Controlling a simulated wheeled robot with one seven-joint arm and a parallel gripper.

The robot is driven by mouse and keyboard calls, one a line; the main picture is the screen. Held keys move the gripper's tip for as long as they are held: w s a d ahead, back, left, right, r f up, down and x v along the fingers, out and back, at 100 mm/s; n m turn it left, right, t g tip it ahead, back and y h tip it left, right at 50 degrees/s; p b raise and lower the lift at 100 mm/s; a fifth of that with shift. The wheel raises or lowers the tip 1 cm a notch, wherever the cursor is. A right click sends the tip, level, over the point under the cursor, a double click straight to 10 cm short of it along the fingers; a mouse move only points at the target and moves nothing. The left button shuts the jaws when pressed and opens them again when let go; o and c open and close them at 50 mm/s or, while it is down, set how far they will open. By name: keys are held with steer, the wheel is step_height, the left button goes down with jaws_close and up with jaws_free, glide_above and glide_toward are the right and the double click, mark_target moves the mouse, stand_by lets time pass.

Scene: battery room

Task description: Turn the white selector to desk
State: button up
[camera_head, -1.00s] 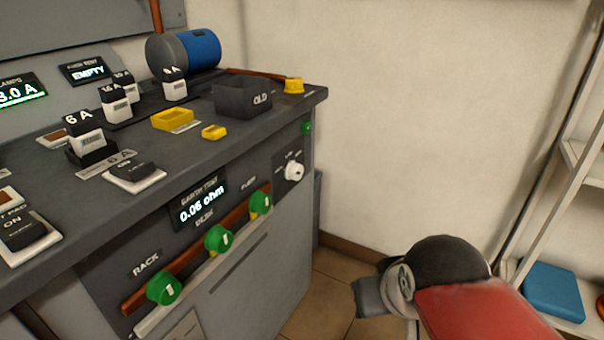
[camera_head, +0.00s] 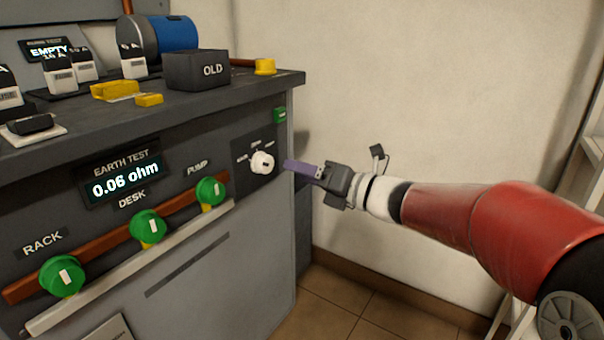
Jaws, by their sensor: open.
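The white selector (camera_head: 262,163) is a small round knob on a dark plate at the right end of the cabinet's front. Small labels stand around it, too small to read surely, and I cannot tell which one it points to. My gripper (camera_head: 286,166) is just right of the selector, with its purple-grey fingers pointing left at it. The gripper is open, seen from the side, and the fingertips look close to the knob but apart from it. An earth test display (camera_head: 124,180) reads 0.06 ohm.
Green knobs under RACK (camera_head: 62,277), DESK (camera_head: 148,227) and PUMP (camera_head: 210,191) sit along a brown bar. A box marked OLD (camera_head: 198,70) and a yellow knob (camera_head: 265,66) stand on the top near the edge.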

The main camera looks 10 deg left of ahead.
mark_target(269, 164)
steer(key=shift+n+g, duration=0.3)
steer(key=x, duration=0.8)
steer(key=shift+s, duration=0.15)
steer(key=c, duration=1)
steer(key=shift+m, duration=0.4)
steer(key=m+p, duration=0.1)
steer(key=m, duration=0.4)
steer(key=shift+m+p, duration=0.4)
steer(key=m+p, duration=0.2)
steer(key=m, duration=0.3)
steer(key=shift+f+m, duration=0.1)
steer(key=shift+m, duration=0.2)
